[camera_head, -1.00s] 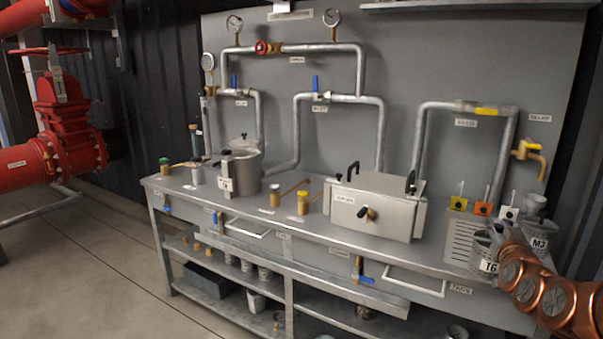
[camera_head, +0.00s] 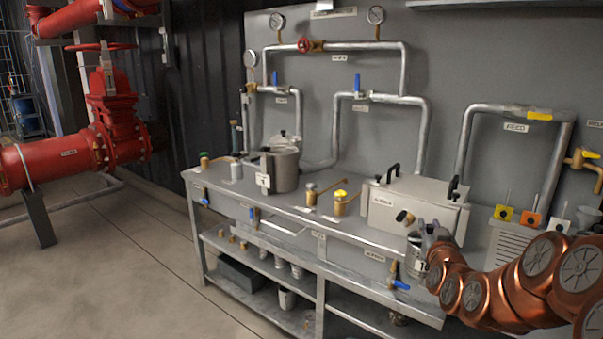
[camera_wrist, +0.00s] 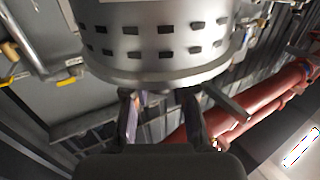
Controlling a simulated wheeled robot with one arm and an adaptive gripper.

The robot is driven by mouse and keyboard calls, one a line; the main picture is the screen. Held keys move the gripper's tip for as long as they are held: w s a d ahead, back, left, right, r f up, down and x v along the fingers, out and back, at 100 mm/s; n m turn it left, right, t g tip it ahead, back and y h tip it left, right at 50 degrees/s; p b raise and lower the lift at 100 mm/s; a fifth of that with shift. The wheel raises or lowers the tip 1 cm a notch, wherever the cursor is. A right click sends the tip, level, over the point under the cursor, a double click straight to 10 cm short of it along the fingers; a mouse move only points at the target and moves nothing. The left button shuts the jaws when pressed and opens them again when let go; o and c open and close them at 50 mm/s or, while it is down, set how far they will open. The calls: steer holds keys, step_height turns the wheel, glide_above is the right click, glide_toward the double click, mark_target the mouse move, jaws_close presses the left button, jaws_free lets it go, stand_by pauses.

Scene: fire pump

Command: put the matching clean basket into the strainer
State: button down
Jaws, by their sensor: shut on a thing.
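My gripper (camera_head: 432,236) is shut on a grey metal basket (camera_head: 416,262), in front of the bench's steel box. Its white label is partly hidden by my gripper. The wrist view shows the basket (camera_wrist: 155,45) close up, with rows of slots in its wall, and the two fingers (camera_wrist: 160,100) at its lower edge. A round steel vessel (camera_head: 285,172), possibly the strainer, stands on the left half of the bench with a white tag on its front. A round lid-like part (camera_head: 284,142) is behind it. I cannot see into the vessel.
The steel box (camera_head: 390,205) with black handles stands between the basket and two brass fittings, one with a yellow top (camera_head: 341,195). Pipes and gauges line the back panel. Yellow, orange and white blocks (camera_head: 531,219) stand at right. The lower shelf holds several cups.

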steer(key=w+a+n+y, duration=0.1)
steer(key=w+a, duration=0.2)
steer(key=a, duration=0.4)
steer(key=w+a+n+y, duration=0.1)
steer(key=w+a+y, duration=0.1)
steer(key=a, duration=0.6)
steer(key=shift+w+f, duration=0.4)
steer(key=shift+w, duration=0.3)
step_height(320, 180, up, 13)
steer(key=p, duration=1.3)
steer(key=shift+f, duration=0.1)
